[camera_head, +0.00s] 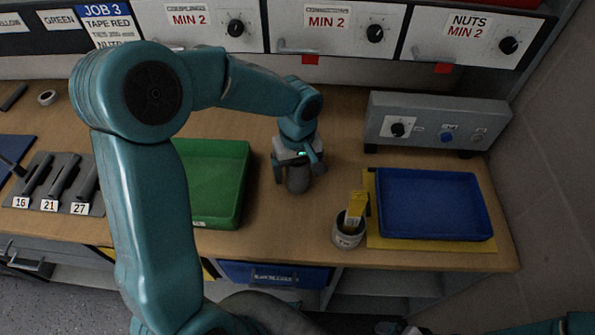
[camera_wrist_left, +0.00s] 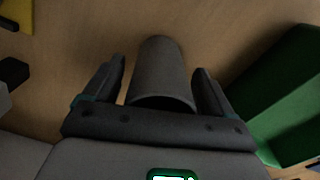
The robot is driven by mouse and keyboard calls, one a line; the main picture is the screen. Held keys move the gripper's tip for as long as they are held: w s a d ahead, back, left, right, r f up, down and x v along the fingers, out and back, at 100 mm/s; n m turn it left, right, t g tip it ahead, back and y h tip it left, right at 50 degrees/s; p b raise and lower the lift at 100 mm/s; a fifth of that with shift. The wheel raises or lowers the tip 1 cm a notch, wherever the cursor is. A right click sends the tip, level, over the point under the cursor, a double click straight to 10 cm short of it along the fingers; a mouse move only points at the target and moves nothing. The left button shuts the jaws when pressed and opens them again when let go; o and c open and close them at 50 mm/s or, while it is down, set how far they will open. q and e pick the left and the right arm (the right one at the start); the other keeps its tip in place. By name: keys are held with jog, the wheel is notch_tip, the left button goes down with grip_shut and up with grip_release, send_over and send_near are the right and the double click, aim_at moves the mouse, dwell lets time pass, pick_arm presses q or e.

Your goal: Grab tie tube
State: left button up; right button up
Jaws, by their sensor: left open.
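The tie tube, a dark grey cylinder (camera_head: 298,180), stands on the wooden bench between the green tray and the blue tray. In the left wrist view the grey tube (camera_wrist_left: 162,72) lies between the two fingers, its lower part hidden by the gripper's body. My left gripper (camera_head: 297,172) points down over the tube with its fingers apart, one on each side. It also shows in the left wrist view (camera_wrist_left: 162,80), with a gap on both sides of the tube. My right gripper cannot be made out.
A green tray (camera_head: 241,185) is close on the left. A grey cup (camera_head: 346,238) with a yellow item stands to the right, beside a blue tray (camera_head: 435,205) on a yellow mat (camera_head: 390,242). A grey control box (camera_head: 435,122) stands behind. Drawers line the back.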

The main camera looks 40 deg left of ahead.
pick_arm(q)
jog(key=c, duration=1.1)
